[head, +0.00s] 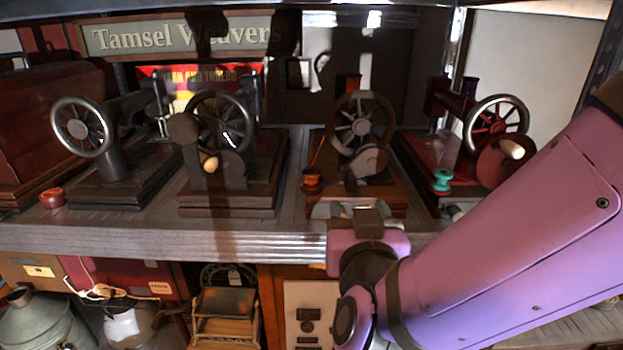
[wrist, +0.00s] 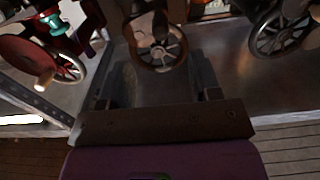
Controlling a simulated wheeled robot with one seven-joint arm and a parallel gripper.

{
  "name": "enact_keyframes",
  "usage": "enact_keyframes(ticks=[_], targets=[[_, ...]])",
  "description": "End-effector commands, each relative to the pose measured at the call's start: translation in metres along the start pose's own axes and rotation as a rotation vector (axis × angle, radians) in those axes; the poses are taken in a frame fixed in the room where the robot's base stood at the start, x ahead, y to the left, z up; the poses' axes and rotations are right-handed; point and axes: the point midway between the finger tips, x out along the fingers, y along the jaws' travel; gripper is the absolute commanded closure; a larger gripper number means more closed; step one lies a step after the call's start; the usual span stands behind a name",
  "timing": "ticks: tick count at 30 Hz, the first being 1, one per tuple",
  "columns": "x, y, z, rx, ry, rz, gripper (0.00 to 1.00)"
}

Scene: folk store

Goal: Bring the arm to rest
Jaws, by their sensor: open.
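My purple arm reaches in from the right in the head view. My gripper (head: 350,210) is in front of the shelf's edge, below the third sewing machine (head: 362,130); its fingers are largely hidden by the wrist in that view. In the wrist view my gripper (wrist: 158,95) shows two dark fingertips set wide apart. It is open, with nothing held between the fingers. Beyond the fingers the wheel (wrist: 158,48) of a sewing machine is in view. I cannot tell how far the fingers are from that machine.
Old hand-crank sewing machines stand in a row on the grey wooden shelf (head: 180,243), including a red one (head: 480,130) with a teal spool (head: 442,179). A small red pot (head: 52,197) sits at left. Below are a metal can (head: 45,320) and a small wooden rack (head: 226,315).

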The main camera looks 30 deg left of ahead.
Motion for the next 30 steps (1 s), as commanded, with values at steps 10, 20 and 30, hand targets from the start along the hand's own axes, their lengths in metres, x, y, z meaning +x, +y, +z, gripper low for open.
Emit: enact_keyframes(ticks=[10, 20, 30], targets=[[-0.003, 0.0, 0.0, 0.0, 0.001, 0.0, 0.43], [-0.001, 0.005, -0.003, 0.005, -0.004, 0.0, 0.43], [0.019, 0.098, -0.046, 0.062, -0.173, -0.029, 0.43]])
